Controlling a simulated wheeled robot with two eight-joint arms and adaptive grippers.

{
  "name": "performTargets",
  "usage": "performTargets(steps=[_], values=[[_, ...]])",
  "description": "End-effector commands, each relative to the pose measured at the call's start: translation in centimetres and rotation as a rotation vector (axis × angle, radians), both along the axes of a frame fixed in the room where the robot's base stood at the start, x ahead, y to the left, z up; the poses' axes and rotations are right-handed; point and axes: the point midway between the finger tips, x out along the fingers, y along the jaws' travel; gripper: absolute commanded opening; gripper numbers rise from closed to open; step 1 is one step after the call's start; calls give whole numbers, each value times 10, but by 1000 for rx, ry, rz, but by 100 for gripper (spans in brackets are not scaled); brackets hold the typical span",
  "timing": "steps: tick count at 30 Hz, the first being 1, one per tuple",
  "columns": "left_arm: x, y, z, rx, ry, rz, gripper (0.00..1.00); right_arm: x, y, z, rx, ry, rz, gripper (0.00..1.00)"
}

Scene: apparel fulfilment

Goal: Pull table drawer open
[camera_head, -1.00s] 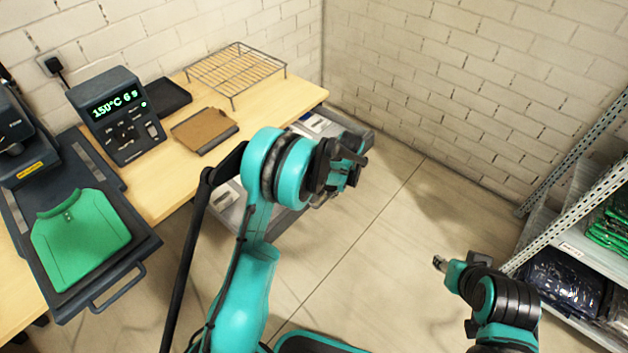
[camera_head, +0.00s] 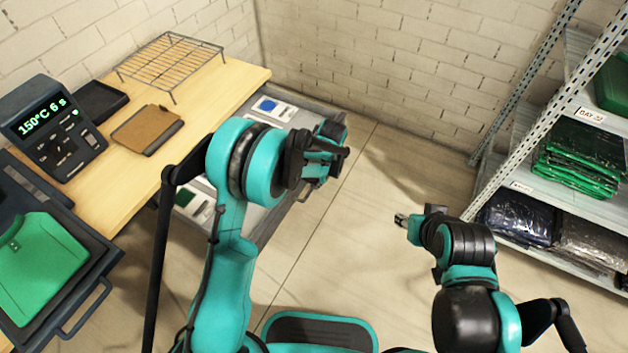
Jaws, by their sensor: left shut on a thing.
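The table drawer (camera_head: 262,215) is a grey tray that stands out from under the wooden table (camera_head: 130,190). White cards with blue and green patches lie in it. My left gripper (camera_head: 328,150) is at the drawer's front and is shut on its handle (camera_head: 308,190), which is mostly hidden behind the gripper. My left arm covers the middle of the drawer. My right gripper (camera_head: 402,220) is over open floor, apart from the drawer; its jaws are too small to judge.
On the table are a wire rack (camera_head: 170,62), a brown board (camera_head: 146,130), a display unit (camera_head: 52,128) and a press with a green garment (camera_head: 38,265). A metal shelf (camera_head: 545,195) with bagged clothes stands at right. Floor (camera_head: 375,180) between is clear.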

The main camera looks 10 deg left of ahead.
Motion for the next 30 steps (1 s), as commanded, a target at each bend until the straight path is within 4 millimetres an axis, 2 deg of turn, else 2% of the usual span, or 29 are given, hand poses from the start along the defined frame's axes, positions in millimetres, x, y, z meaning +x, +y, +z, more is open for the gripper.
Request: performTargets(steps=[1,3,4,13,17,30], values=[[0,0,0,0,0,0,0,0,0,0,0,0,0,40],[0,0,0,0,0,0,22,0,0,0,0,0,0,40],[0,0,0,0,0,0,30,0,0,0,0,0,0,40],[0,0,0,0,0,0,31,0,0,0,0,0,0,40],[0,-1,10,0,0,0,31,0,0,0,0,0,0,40],[-7,-17,96,0,0,-1,31,0,0,0,0,0,0,40]])
